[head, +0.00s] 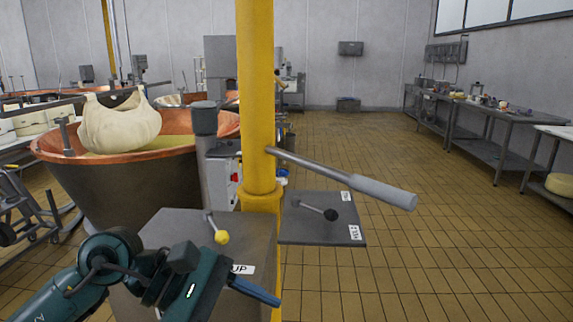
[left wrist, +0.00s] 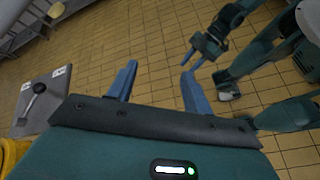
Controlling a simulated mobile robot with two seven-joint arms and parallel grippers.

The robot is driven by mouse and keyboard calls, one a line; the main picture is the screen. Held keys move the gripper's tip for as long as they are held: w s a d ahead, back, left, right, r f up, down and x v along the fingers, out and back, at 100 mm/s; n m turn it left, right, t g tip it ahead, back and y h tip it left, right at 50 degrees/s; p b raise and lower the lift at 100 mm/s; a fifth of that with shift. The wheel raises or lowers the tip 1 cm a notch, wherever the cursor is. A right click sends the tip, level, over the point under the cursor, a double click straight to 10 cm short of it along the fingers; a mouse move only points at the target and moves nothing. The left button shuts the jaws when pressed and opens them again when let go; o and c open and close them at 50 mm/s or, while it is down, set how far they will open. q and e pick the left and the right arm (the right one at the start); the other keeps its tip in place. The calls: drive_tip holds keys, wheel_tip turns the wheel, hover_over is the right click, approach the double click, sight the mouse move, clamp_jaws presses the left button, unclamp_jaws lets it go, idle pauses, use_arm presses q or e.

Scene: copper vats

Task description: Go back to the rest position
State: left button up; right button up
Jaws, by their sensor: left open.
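My left gripper (head: 266,295) is at the bottom left of the head view, in front of the grey box with the "UP" label (head: 242,269). In the left wrist view its two blue fingers (left wrist: 160,68) stand wide apart with nothing between them, above the tiled floor. My right arm does not show in the head view.
A yellow post (head: 256,100) carries a grey-handled lever (head: 385,192) pointing right. A yellow-knobbed lever (head: 221,236) and a black-knobbed lever (head: 330,214) stand close by. A copper vat (head: 130,190) with a hanging cloth bundle (head: 118,125) is left. The floor (head: 430,250) at right is clear.

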use_arm(q)
drive_tip(key=d+r+n+t+h+p, duration=0.1)
drive_tip(key=d+r+n+t+h, duration=0.3)
drive_tip(key=n+h, duration=0.75)
drive_tip(key=w+a+f+n+t+y+p, duration=0.1)
drive_tip(key=w+a+f+n+t+y, duration=0.15)
drive_tip(key=a+n+t+y, duration=0.75)
drive_tip(key=w+d+f+n+t+h+p, duration=0.1)
drive_tip(key=w+d+f+n+t, duration=0.2)
drive_tip(key=n, duration=1.4)
drive_tip(key=s+a+f+n+y, duration=0.1)
drive_tip(key=a+f+n+y, duration=0.1)
drive_tip(key=f+n+y, duration=0.3)
drive_tip(key=s+a+f+n+y, duration=0.2)
drive_tip(key=a+f+n+y, duration=0.1)
drive_tip(key=f+n, duration=0.4)
drive_tip(key=s+a+f+n+g+y, duration=0.1)
drive_tip(key=s+f+n+g, duration=0.2)
drive_tip(key=f, duration=0.4)
drive_tip(key=s+a+f+n+g+y+p, duration=0.1)
drive_tip(key=s+f+n+g+y, duration=0.1)
drive_tip(key=s+f, duration=0.5)
drive_tip(key=n+g, duration=0.1)
drive_tip(key=n, duration=0.1)
drive_tip(key=shift+f+n, duration=0.15)
drive_tip(key=shift+n, duration=0.2)
use_arm(e)
drive_tip(key=shift+s+d+r+h, duration=0.4)
drive_tip(key=shift+s+d+h, duration=0.1)
drive_tip(key=shift+d, duration=0.1)
